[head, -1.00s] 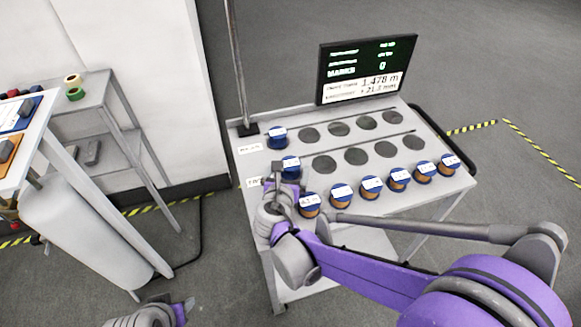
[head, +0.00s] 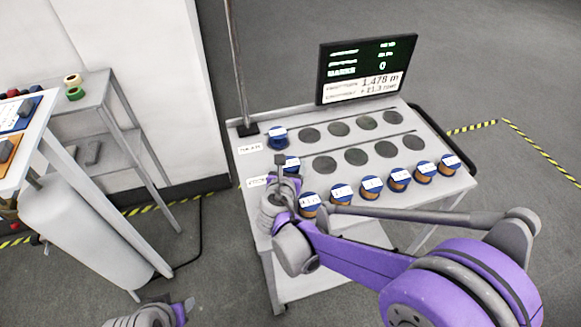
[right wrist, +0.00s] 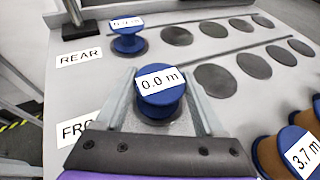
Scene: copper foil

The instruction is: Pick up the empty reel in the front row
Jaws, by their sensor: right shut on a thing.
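The empty blue reel labelled "0.0 m" (right wrist: 159,85) stands by the FRONT label, with no copper showing on its core. In the head view this reel (head: 292,164) is partly hidden by my right gripper (head: 282,168). In the right wrist view the fingers of my right gripper (right wrist: 160,100) lie on both sides of the reel, shut on it. The reel looks upright; I cannot tell whether it is clear of the shelf.
A similar blue reel (right wrist: 128,38) stands by the REAR label. Several copper-filled reels (head: 371,186) line the near edge of the cart (head: 350,222), close to my right forearm. Dark round spots on the cart are empty. A monitor (head: 367,70) stands behind.

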